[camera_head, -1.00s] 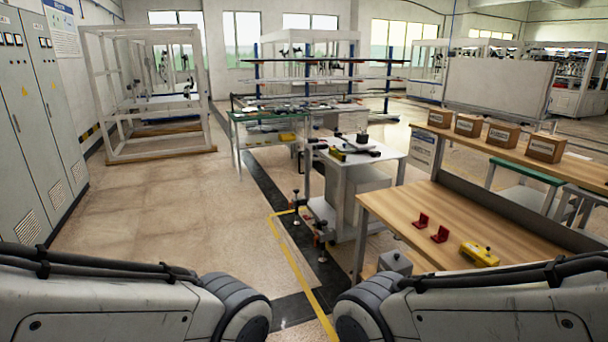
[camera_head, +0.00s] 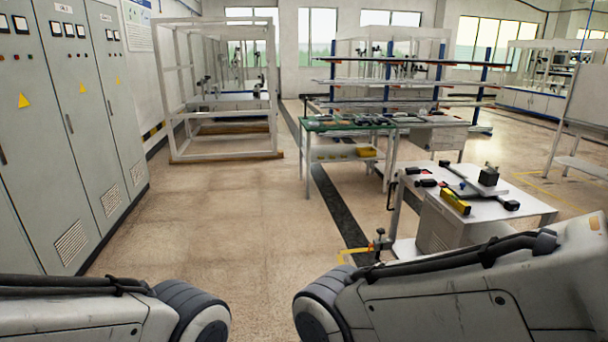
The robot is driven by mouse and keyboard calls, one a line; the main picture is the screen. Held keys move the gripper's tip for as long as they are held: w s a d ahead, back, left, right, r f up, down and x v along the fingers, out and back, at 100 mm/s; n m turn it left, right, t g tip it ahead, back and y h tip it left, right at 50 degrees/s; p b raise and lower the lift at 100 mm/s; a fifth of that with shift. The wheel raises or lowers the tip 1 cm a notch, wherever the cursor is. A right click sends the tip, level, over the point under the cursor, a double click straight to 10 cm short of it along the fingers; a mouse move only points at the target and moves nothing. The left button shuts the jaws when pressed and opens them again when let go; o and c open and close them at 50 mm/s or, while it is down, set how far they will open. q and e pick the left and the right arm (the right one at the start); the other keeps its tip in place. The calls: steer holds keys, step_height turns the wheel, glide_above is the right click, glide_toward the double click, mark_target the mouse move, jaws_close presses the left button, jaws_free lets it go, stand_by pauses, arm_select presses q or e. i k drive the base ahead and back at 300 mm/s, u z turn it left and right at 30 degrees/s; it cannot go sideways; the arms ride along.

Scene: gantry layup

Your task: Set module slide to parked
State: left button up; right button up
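A white-topped cart (camera_head: 525,199) stands at the right, partly hidden low down by my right arm. On its top are dark bars with black ends, a black block (camera_head: 489,176) and a yellow block (camera_head: 455,201). This may be the module slide, but I cannot tell its setting from here. Both my arms cross the bottom of the view. Neither gripper is in the picture.
A green-topped table (camera_head: 340,124) with small parts stands behind the cart. A white frame cage (camera_head: 167,95) is at the back left. Grey cabinets (camera_head: 65,120) line the left wall. The floor (camera_head: 225,200) in the middle is clear.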

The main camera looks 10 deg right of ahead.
mark_target(486, 185)
steer(key=z, duration=0.1)
steer(key=i, duration=1.95)
steer(key=z, duration=1.3)
steer(key=i, duration=1.65)
steer(key=z, duration=0.85)
